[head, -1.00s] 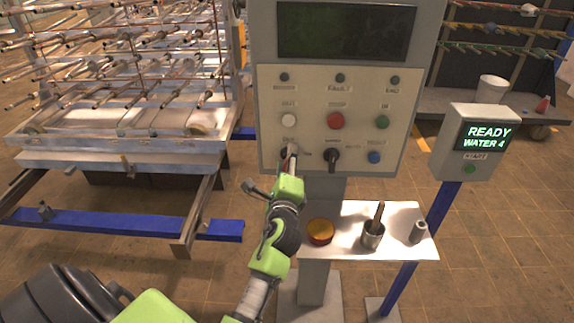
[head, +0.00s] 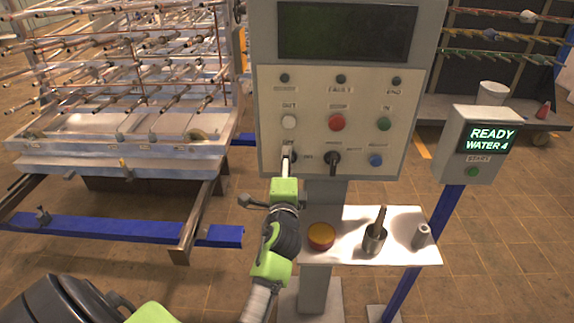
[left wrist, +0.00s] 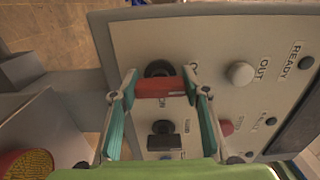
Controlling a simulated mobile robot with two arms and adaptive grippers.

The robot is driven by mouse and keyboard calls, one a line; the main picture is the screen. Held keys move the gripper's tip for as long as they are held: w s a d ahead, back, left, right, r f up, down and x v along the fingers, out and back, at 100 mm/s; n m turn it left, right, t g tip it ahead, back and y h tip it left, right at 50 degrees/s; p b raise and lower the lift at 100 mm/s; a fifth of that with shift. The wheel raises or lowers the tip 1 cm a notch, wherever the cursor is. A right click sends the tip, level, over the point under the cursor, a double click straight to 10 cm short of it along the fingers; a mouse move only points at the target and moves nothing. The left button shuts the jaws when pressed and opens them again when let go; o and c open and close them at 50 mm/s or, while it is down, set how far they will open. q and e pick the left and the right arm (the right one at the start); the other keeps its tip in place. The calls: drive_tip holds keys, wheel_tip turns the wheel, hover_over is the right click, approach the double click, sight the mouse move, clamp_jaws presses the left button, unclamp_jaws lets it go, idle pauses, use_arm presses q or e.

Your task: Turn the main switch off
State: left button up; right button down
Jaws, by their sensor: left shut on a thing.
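The main switch is a red handle (left wrist: 160,88) on a round black base (left wrist: 158,68), seen in the left wrist view at the lower left of the control panel (head: 268,100). My left gripper (head: 287,153) reaches up to it in the head view and covers most of it. In the left wrist view, the fingers of my left gripper (left wrist: 160,95) stand on both sides of the red handle and are shut on it. The exact angle of the handle is hard to tell. My right gripper is not in view.
A black selector (head: 332,158) sits close to the right of my gripper. White (head: 289,121), red (head: 336,122), green (head: 383,124) and blue (head: 376,160) buttons are nearby.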

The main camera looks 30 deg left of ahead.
use_arm(q)
drive_tip(key=o, duration=1.1)
